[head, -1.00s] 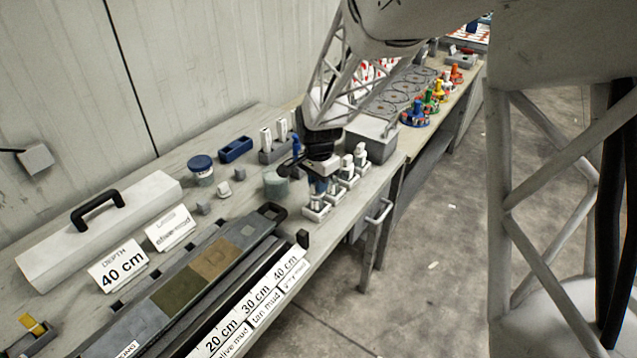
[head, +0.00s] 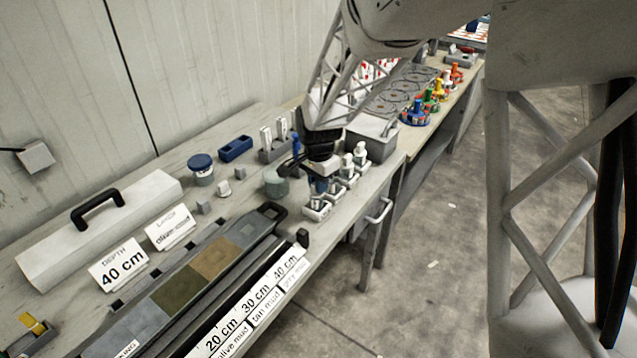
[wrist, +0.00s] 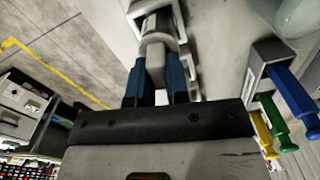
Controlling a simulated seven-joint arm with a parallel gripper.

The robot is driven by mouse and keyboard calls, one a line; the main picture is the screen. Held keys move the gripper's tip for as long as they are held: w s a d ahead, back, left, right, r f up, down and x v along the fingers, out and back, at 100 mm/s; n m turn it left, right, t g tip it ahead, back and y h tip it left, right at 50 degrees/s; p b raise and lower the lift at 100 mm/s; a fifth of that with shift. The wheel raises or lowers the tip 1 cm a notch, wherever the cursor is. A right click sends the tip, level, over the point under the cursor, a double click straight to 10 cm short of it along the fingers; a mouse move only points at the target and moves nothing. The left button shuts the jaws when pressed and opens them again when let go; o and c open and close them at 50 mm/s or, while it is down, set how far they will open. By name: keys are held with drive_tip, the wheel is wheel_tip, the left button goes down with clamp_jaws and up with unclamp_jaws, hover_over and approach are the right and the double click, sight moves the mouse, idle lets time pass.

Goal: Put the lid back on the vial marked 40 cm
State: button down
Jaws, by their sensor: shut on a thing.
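My gripper (head: 319,186) is low over the front end of a row of small vials in pale holders. In the wrist view its two blue fingers (wrist: 156,76) are shut on a pale grey lid (wrist: 154,54). A vial with a pale band (wrist: 156,20) shows just beyond the lid, in a white holder; I cannot tell whether lid and vial touch. White-topped vials (head: 348,166) stand farther back in the row. No depth mark on the vials is readable, so I cannot tell which is the 40 cm one.
A card reading DEPTH 40 cm (head: 118,268) stands before a white case. The core tray (head: 176,291) has a scale marked 20, 30 and 40 cm. A grey box (head: 370,140) is behind the vials.

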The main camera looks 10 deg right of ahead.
drive_tip(key=c, duration=0.5)
unclamp_jaws()
drive_tip(key=shift+c, duration=0.2)
drive_tip(key=shift+r, duration=0.25)
drive_tip(key=shift+r, duration=3.25)
clamp_jaws()
